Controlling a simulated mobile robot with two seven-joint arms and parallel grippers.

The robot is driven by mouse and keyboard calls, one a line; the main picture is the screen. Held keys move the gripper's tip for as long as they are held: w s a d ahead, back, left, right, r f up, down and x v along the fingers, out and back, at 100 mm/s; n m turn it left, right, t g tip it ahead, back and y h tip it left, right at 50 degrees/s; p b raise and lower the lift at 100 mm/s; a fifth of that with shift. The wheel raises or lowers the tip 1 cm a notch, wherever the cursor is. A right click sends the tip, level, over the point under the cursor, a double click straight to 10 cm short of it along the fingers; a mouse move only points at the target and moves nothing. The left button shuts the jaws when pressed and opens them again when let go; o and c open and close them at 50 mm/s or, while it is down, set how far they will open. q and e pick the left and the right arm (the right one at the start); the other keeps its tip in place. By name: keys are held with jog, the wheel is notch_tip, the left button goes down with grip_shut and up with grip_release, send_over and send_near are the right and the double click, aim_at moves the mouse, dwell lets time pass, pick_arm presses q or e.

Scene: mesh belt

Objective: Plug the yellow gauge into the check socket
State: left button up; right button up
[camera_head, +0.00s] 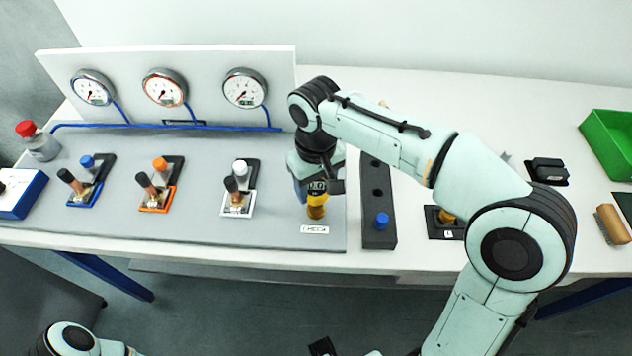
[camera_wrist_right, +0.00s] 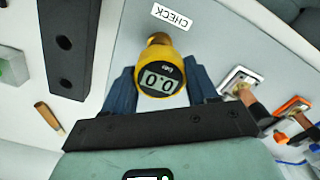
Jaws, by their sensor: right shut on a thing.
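The yellow gauge (camera_head: 317,211) has a round dark-rimmed display, which reads 0.0 in the right wrist view (camera_wrist_right: 161,78). My right gripper (camera_head: 316,188) is shut on it; its blue fingers stand on both sides of the gauge in the right wrist view (camera_wrist_right: 162,88). The gauge is over the grey panel, just behind the white CHECK label (camera_head: 315,230), which also shows in the right wrist view (camera_wrist_right: 171,16). A brass-coloured end shows beyond the gauge. The check socket cannot be made out apart from it, and I cannot tell whether they are joined.
A dark block (camera_head: 378,238) with holes and a blue plug stands right of the panel. Three valve stations, with blue, orange (camera_head: 160,185) and white (camera_head: 239,190) parts, are at the left. Three dial gauges (camera_head: 243,89) stand behind. A green bin (camera_head: 607,143) is far right.

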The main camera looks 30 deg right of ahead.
aim_at(316, 187)
jog(key=shift+f+b, duration=1)
jog(key=shift+f, duration=0.7)
jog(key=o, duration=1.2)
jog(key=shift+r, duration=0.1)
notch_tip(316, 187, up, 13)
jog(key=p, duration=0.3)
jog(key=shift+r, duration=0.15)
